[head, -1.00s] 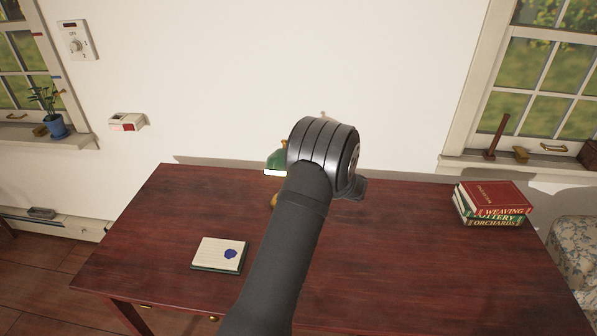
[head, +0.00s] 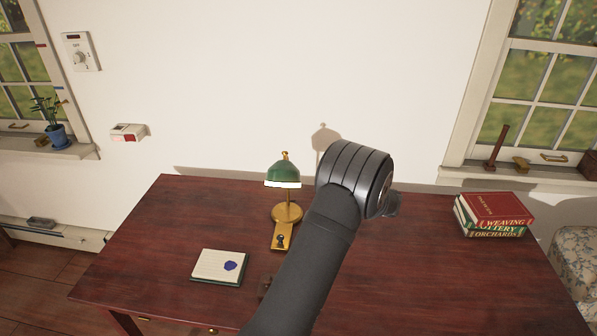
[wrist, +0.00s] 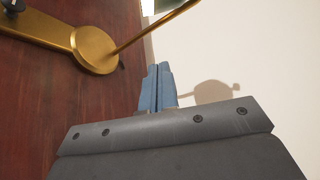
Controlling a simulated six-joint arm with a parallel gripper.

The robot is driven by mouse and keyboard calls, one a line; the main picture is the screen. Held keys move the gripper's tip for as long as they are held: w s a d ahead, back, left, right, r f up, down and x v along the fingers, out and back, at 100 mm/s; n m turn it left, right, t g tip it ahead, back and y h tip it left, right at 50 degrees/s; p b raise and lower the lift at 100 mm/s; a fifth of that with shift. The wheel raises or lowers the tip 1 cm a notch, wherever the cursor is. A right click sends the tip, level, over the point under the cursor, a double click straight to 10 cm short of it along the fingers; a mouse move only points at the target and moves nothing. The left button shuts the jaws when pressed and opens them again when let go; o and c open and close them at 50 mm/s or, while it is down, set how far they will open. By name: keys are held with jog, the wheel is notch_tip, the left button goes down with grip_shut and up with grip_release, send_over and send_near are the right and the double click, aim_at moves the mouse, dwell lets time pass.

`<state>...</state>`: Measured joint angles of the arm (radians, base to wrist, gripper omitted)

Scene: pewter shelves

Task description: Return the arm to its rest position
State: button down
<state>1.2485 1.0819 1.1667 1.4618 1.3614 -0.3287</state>
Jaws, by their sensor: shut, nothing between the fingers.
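My arm reaches up from the bottom of the head view across the dark red desk (head: 420,270), with its dark, rounded joint in front of the wall. My gripper (wrist: 158,85) shows in the wrist view as two blue-grey fingers pressed together, with nothing between them. In the head view the fingers are hidden behind my arm. The lamp, with a green shade (head: 283,174) and brass base (head: 287,212), stands on the desk left of my arm. Its brass base also shows in the wrist view (wrist: 95,50), to the upper left of the fingers and apart from them.
A stack of books (head: 493,214) sits at the right. A potted plant (head: 56,133) stands on the left sill. The desk between my arm and the books is clear.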

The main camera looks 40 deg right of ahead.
aim_at(299, 183)
jog(key=shift+s, duration=0.1)
jog(key=w+a, duration=0.1)
jog(key=w, duration=0.1)
jog(key=w+a, duration=0.2)
jog(key=w, duration=0.1)
jog(key=w+a+f, duration=0.1)
jog(key=w+a, duration=0.1)
jog(key=w, duration=0.1)
dwell(0.7)
dwell(0.3)
